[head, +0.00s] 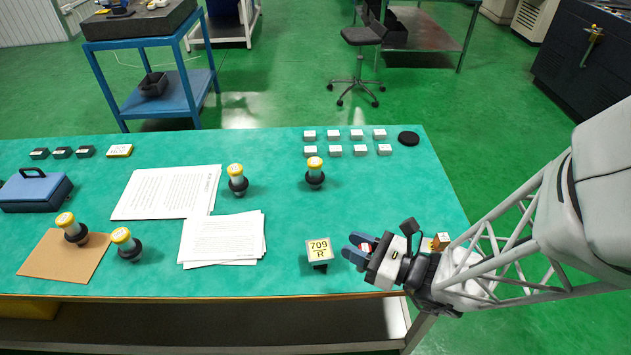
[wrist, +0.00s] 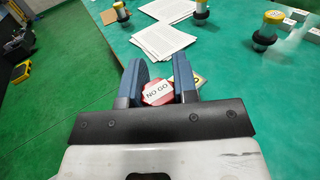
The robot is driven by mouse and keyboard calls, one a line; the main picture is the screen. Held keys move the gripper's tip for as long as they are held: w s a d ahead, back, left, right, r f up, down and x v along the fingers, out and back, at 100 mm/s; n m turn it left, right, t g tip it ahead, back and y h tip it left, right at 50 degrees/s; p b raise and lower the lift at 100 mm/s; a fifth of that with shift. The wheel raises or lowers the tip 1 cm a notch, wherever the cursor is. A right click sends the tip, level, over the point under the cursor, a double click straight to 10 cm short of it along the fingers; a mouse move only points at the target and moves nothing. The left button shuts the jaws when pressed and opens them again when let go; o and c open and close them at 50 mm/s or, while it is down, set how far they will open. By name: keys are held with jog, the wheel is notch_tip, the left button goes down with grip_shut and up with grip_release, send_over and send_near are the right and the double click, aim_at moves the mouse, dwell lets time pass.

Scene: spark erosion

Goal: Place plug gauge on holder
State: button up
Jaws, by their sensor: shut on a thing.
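My gripper (head: 356,247) is at the front right of the green bench, its blue fingers pointing left. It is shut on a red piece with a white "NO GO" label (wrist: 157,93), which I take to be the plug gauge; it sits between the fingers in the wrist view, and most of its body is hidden. In the head view only a bit of red and white (head: 366,247) shows there. A small stand marked "709 R" (head: 319,249), on a black foot, is just left of the fingertips; I cannot tell whether it is the holder.
Paper sheets (head: 222,240) lie left of the stand. Small white blocks (head: 334,151) and a black disc (head: 408,138) are at the back right.

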jog(key=s+a, duration=0.2)
jog(key=s, duration=0.4)
jog(key=shift+s+a, duration=0.15)
jog(key=shift+a, duration=0.2)
jog(key=shift+w+a, duration=0.1)
jog(key=shift+w, duration=0.15)
dwell(0.4)
send_over(313, 246)
jog(key=shift+f, duration=0.7)
dwell(0.6)
jog(key=shift+f, duration=1.8)
jog(key=shift+f, duration=0.1)
